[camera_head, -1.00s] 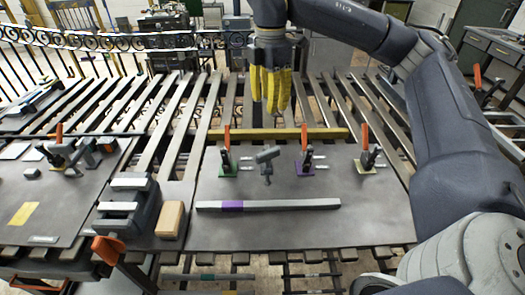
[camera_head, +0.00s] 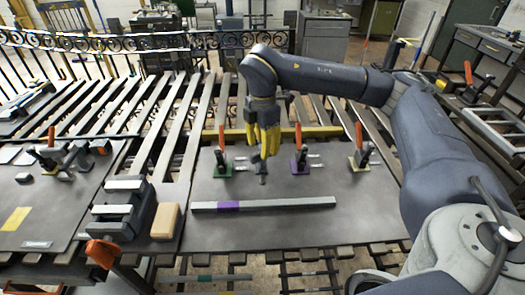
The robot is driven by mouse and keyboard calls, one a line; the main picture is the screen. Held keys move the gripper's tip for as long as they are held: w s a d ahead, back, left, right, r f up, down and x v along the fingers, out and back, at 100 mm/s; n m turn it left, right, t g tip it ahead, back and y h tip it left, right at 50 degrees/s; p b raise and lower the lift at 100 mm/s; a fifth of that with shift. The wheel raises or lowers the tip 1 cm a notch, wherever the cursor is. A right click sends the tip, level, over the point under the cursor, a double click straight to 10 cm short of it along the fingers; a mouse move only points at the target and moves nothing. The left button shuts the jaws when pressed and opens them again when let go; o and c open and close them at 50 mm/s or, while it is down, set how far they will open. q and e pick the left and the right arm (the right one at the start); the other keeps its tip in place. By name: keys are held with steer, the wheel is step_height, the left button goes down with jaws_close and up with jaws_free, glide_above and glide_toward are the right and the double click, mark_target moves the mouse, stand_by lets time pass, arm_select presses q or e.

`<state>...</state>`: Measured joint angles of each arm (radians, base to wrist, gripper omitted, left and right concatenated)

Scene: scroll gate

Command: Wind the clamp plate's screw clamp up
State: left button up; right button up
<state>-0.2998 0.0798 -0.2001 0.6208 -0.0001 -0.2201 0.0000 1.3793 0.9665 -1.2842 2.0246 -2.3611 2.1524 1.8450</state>
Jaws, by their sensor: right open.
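The clamp plate (camera_head: 345,222) is a dark grey plate at the middle of the slatted bench. Its small grey screw clamp (camera_head: 262,170) stands in the plate's middle, between toggle clamps; only its lower part shows, and its top is hidden behind my right gripper's fingers. My right gripper (camera_head: 263,153) points down with yellow fingers over the screw clamp. It is open, with the fingers around or just in front of the clamp's top; I cannot tell whether they touch it. My left gripper is not in view.
Toggle clamps with orange handles stand on green (camera_head: 222,165), purple (camera_head: 300,163) and yellow (camera_head: 361,160) bases. A grey bar with a purple band (camera_head: 285,203) lies on the plate's front. A vise (camera_head: 122,208) and a wooden block (camera_head: 166,221) stand left.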

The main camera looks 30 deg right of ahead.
steer(key=shift+f, duration=1.1)
steer(key=shift+o, duration=0.2)
jaws_close()
